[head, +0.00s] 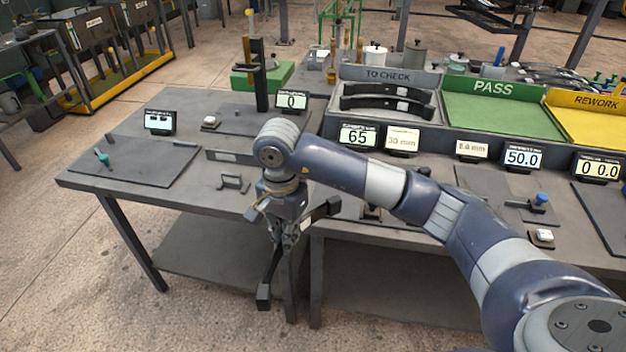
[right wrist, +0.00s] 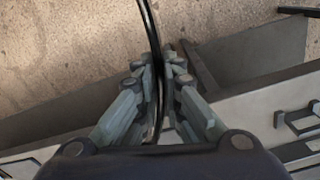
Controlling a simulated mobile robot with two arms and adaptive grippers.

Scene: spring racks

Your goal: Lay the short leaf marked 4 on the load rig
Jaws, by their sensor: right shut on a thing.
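My right gripper (head: 291,236) hangs over the front edge of the grey bench, pointing down. It is shut on a dark, thin, curved leaf (head: 272,268), which slants down in front of the bench edge. In the right wrist view, the leaf (right wrist: 153,40) runs edge-on between the closed fingers (right wrist: 160,80). No number on it is readable. A dark upright post (head: 259,75) stands on the bench beside a display reading 0 (head: 291,101); I cannot tell for certain whether this is the load rig. My left gripper is out of view.
A TO CHECK tray (head: 389,76) holds dark curved leaves with white labels. A green PASS tray (head: 493,88) and yellow REWORK tray (head: 595,100) stand to its right. Small displays line the trays' front. A flat dark plate (head: 135,160) lies at the bench's left.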

